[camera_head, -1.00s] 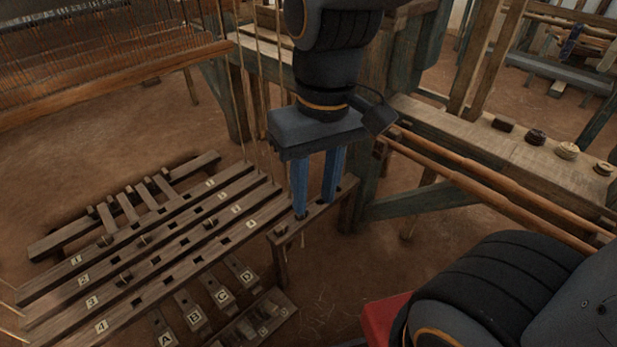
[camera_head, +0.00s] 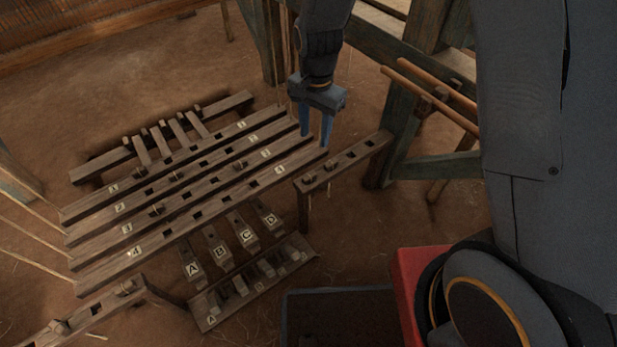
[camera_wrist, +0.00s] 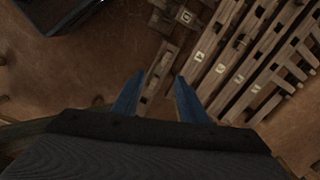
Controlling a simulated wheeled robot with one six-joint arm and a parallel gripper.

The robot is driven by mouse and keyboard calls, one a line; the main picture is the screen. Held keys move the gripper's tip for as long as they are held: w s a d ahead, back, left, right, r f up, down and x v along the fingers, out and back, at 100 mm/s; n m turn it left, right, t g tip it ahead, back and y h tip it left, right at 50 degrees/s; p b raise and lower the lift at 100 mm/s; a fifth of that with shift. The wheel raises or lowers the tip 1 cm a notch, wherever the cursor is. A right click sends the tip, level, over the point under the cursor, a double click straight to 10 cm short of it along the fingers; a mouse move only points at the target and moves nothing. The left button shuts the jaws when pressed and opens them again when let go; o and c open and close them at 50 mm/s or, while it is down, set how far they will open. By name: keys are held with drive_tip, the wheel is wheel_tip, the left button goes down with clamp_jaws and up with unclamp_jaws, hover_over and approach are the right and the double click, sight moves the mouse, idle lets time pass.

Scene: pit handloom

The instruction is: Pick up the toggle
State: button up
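My gripper (camera_head: 315,138) is open, with its two blue fingers pointing down and nothing visible between them. In the head view it is over the right ends of the numbered bars, left of a short slotted rail (camera_head: 346,164). A small wooden toggle-like peg (camera_head: 310,179) stands at the near left end of that rail, apart from the fingers. Similar pegs sit on the bars, such as one (camera_head: 239,166) in the middle; I cannot tell which is the task's toggle. In the wrist view the open fingers (camera_wrist: 160,77) straddle the rail (camera_wrist: 158,72) from above.
Several numbered slotted bars (camera_head: 190,212) lie side by side. Lettered wooden pieces (camera_head: 246,235) and a tray of small blocks (camera_head: 211,322) are in front. A green-grey loom post (camera_head: 402,90) and beams stand at the right. Bare floor (camera_head: 350,230) lies before the rail.

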sight(309, 176)
drive_tip(key=w+f+m, duration=0.1)
drive_tip(key=f, duration=0.3)
drive_tip(key=f+m, duration=0.1)
drive_tip(key=f, duration=0.4)
drive_tip(key=w+a+f+m, duration=0.1)
drive_tip(key=f, duration=0.4)
drive_tip(key=shift+w+a+f+m, duration=0.1)
drive_tip(key=shift+w+f+m, duration=0.05)
drive_tip(key=shift+w+m, duration=0.15)
drive_tip(key=f, duration=0.3)
drive_tip(key=f+b, duration=0.1)
drive_tip(key=f, duration=0.1)
drive_tip(key=shift+s+f, duration=0.3)
drive_tip(key=shift+s, duration=0.05)
clamp_jaws()
